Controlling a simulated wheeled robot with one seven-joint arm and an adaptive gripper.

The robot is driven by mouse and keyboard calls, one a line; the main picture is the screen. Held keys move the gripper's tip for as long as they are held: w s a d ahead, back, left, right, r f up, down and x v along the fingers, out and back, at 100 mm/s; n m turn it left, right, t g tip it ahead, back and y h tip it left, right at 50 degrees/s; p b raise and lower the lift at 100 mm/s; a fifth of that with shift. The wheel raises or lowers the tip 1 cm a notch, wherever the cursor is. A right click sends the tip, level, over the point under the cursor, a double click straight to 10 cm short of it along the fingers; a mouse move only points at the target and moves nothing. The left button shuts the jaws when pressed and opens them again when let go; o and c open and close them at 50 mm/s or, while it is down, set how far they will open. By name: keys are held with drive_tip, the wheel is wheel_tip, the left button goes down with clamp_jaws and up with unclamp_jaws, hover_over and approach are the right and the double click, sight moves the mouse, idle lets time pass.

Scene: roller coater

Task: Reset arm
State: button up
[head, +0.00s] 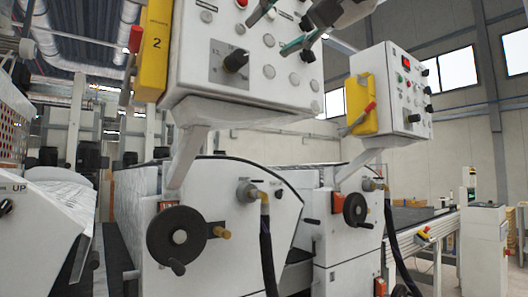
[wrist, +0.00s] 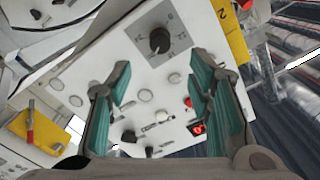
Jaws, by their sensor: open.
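My gripper (head: 279,30) is at the top of the head view, in front of the near white control panel (head: 185,75). Its two teal-lined fingers are apart, with nothing between them. In the wrist view my gripper (wrist: 160,72) is open. The same panel shows there upside down, with a black rotary knob (wrist: 160,40) just beyond the fingertips. That black knob (head: 236,61) also shows in the head view, left of the fingers. I cannot tell the exact gap between the fingertips and the panel, but no contact shows.
A second control panel (head: 390,88) with a yellow side box (head: 361,106) stands farther right. Below are white machine housings with a black handwheel (head: 177,234) and a dark hose (head: 267,258). A yellow box (head: 154,45) marked 2 is at the near panel's left edge.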

drive_tip(key=s+d+f+g+h+p, duration=0.1)
drive_tip(key=d+f+g+h+p, duration=0.25)
drive_tip(key=f, duration=1.25)
drive_tip(key=s+d+f+g+h+p, duration=0.2)
drive_tip(key=s+d+f, duration=0.2)
drive_tip(key=f, duration=0.5)
drive_tip(key=s+d+f+g+h+p, duration=0.2)
drive_tip(key=s+d+f+g, duration=0.1)
drive_tip(key=s+f, duration=0.5)
drive_tip(key=s+d+f+g+h+p, duration=0.2)
drive_tip(key=s+d+f, duration=0.3)
drive_tip(key=f, duration=0.6)
drive_tip(key=shift+s+d, duration=0.25)
drive_tip(key=shift+s, duration=0.6)
drive_tip(key=shift+h, duration=0.25)
